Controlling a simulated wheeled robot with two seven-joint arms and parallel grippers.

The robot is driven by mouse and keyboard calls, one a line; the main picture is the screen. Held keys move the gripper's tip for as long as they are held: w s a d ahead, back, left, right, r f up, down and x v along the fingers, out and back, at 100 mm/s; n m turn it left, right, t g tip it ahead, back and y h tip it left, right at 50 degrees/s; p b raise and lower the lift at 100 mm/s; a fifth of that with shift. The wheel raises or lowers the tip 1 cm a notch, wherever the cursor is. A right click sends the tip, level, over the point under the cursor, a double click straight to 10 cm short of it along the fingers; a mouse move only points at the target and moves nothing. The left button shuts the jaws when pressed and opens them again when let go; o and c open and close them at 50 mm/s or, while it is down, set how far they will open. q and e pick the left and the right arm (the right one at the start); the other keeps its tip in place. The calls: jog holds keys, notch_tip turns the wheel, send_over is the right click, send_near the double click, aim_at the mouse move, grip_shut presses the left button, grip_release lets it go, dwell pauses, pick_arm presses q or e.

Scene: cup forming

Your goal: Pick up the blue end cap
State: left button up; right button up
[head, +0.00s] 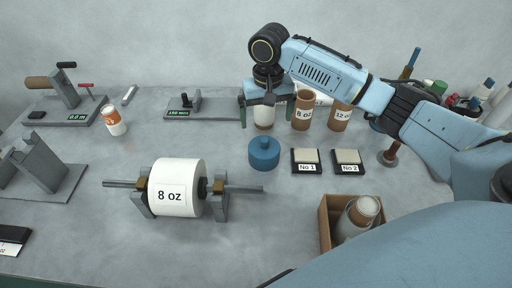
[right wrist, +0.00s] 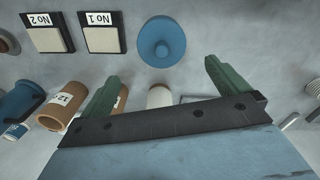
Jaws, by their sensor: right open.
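The blue end cap (head: 264,153) stands on the grey table, a round disc with a smaller knob on top. In the right wrist view the blue end cap (right wrist: 162,42) lies beyond the fingertips, roughly between their lines. My right gripper (head: 268,124) is above and behind the cap in the head view, apart from it. In the right wrist view its two green fingers (right wrist: 158,75) are spread wide with nothing held between them. My left gripper is not in view.
Pads labelled No 1 (head: 306,161) and No 2 (head: 347,161) sit right of the cap. A white 8 oz roll (head: 175,187) on a stand is to the left. Brown tubes (head: 302,111) stand behind. A cardboard box (head: 326,222) is at front right.

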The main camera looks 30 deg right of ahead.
aim_at(264, 150)
jog(key=shift+w+f+b, duration=0.15)
jog(key=shift+w+f, duration=0.15)
jog(key=shift+f, duration=0.25)
jog(key=shift+w+f+b, duration=0.15)
jog(key=shift+w+f, duration=0.15)
jog(key=shift+f, duration=0.2)
notch_tip(264, 150, down, 7)
jog(key=shift+s+f+b, duration=0.1)
jog(key=shift+b, duration=0.25)
jog(key=shift+s+f+b, duration=0.2)
jog(key=shift+f+b, duration=0.15)
jog(key=shift+f, duration=2.25)
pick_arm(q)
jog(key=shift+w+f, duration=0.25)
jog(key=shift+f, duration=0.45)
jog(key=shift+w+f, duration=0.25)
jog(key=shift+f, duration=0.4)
pick_arm(e)
jog(key=c, duration=0.7)
